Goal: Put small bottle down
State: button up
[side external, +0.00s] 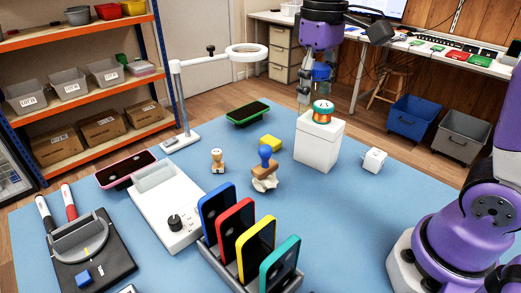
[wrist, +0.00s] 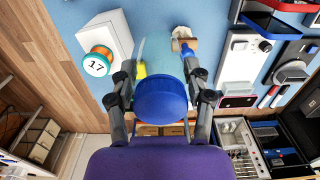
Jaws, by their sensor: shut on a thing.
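In the side view my gripper (side external: 314,92) hangs above the back edge of the blue table, just behind the white block, with the blue top of the bottle (side external: 322,72) at the fingers. The bottle appears held in the air, clear of the table.
Blue table (side external: 370,225) is bare at front right.

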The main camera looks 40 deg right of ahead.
jog(key=s+a+n, duration=0.1)
jog(key=s+a, duration=0.2)
jog(key=a, duration=2.1)
jog(key=s+a, duration=0.8)
jog(key=a, duration=0.1)
notch_tip(320, 180, down, 8)
jog(key=shift+a+n, duration=0.25)
jog(key=shift+n, duration=0.05)
jog(key=shift+f, duration=0.1)
jog(key=w+d+f, duration=0.1)
jog(key=w+f, duration=0.1)
jog(key=w, duration=0.2)
jog(key=w+f, duration=0.3)
jog(key=w, duration=0.1)
jog(key=w+d+f, duration=0.1)
jog(key=w+f, duration=0.1)
jog(key=w, duration=0.2)
jog(key=shift+d+f, duration=0.15)
jog(key=shift+d, duration=0.2)
jog(key=shift+s+a+f, duration=0.1)
jog(key=shift+s+f, duration=0.15)
jog(key=shift+f, duration=1.4)
